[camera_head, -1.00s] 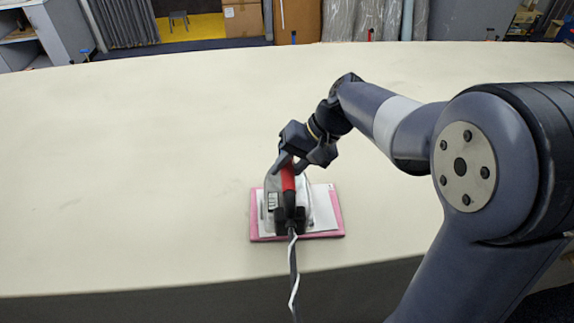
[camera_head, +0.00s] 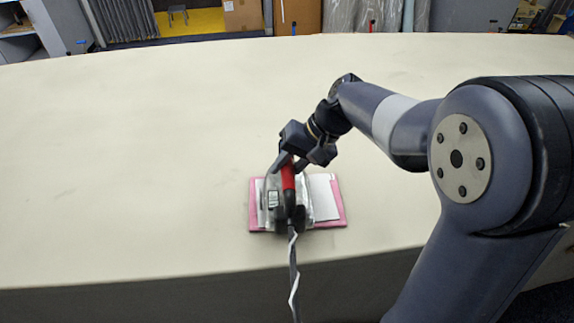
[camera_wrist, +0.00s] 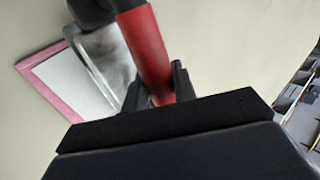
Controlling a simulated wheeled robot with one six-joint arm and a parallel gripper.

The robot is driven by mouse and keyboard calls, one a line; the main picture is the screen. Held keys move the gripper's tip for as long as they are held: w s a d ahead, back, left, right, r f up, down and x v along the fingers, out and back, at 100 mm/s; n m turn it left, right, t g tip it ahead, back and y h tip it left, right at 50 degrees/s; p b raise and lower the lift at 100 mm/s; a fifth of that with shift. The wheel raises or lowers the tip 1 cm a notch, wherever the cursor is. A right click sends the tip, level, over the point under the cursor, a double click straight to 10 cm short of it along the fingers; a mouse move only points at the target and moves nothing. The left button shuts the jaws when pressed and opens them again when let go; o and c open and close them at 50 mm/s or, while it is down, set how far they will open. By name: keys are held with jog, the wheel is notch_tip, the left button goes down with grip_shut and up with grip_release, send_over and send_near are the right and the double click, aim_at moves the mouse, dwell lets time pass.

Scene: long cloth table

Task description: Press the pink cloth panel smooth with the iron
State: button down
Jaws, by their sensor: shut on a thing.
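The iron (camera_head: 288,207) has a red handle, a grey-silver body and a dark rear with a cord. My gripper (camera_head: 287,167) is shut on the red handle from above. In the wrist view the fingers of my gripper (camera_wrist: 158,92) clasp the red handle of the iron (camera_wrist: 145,50). The pink cloth panel (camera_head: 340,217) lies flat beneath the iron, with a white sheet (camera_head: 322,198) on top of it. The iron covers the panel's left and middle part. In the wrist view the pink edge (camera_wrist: 50,87) shows at left. Whether the iron's sole touches the sheet cannot be told.
The long cream table (camera_head: 140,150) is clear around the panel. Its front edge runs just below the panel. The black-and-white cord (camera_head: 293,265) hangs from the iron over that edge. Boxes and shelving stand on the floor beyond the table.

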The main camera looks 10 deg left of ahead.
jog(key=shift+f+b, duration=0.4)
jog(key=shift+f, duration=0.05)
dwell(0.3)
jog(key=shift+s+f, duration=0.1)
jog(key=shift+f, duration=0.1)
dwell(1.7)
jog(key=shift+r+p, duration=2.75)
jog(key=shift+r, duration=0.95)
jog(key=shift+d, duration=0.1)
